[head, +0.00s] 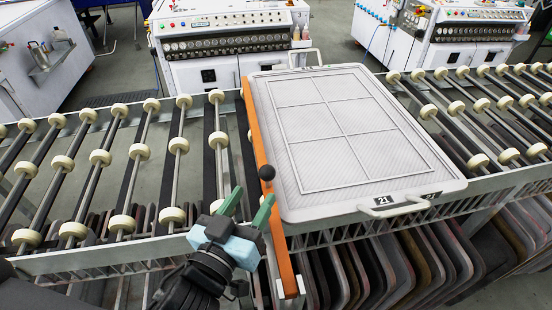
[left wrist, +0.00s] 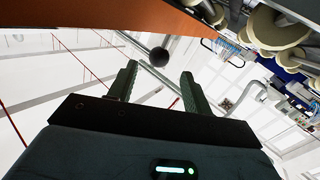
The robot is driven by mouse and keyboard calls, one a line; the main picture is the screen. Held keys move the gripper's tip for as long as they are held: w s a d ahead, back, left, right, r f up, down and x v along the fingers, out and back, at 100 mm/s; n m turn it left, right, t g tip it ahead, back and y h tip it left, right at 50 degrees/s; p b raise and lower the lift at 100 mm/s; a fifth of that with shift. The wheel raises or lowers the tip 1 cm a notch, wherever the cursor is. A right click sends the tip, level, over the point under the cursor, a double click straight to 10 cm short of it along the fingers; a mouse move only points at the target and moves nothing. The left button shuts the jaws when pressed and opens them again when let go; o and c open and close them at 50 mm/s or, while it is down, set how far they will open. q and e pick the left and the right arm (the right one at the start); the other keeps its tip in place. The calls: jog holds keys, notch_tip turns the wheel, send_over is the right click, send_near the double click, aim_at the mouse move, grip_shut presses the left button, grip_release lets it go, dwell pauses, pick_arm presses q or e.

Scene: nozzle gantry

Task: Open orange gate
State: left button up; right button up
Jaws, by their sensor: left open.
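The orange gate (head: 260,165) is a long narrow bar running front to back along the left side of the white tray. A dark ball knob (head: 267,172) stands on its near part. My left gripper (head: 248,198) is open, with its green fingers just in front of the knob and nothing seen between them. In the left wrist view, the knob (left wrist: 159,56) appears beyond and between the two open fingertips, apart from them. The orange gate (left wrist: 160,16) crosses the top of that view. My right gripper is in neither view.
A white tray (head: 395,150) marked 21 lies right of the gate, with a front handle (head: 392,208). Roller conveyors (head: 120,180) extend left and right. Several dark trays (head: 400,260) hang below. White machines (head: 228,45) stand behind. The rollers left of the gate carry no tray.

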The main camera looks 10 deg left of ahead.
aim_at(264, 179)
pick_arm(q)
jog(key=shift+w, duration=0.2)
jog(key=shift+r, duration=0.25)
jog(key=shift+w+d+f+p, duration=0.1)
jog(key=shift+w+d+p, duration=0.15)
jog(key=shift+w, duration=0.9)
jog(key=shift+w+d+r+p, duration=0.15)
jog(key=shift+w+d, duration=0.1)
jog(key=shift+w, duration=0.95)
jog(key=shift+w+d+f+p, duration=0.15)
jog(key=shift+w+d+p, duration=0.1)
jog(key=shift+w, duration=0.9)
jog(key=shift+c, duration=0.4)
grip_shut()
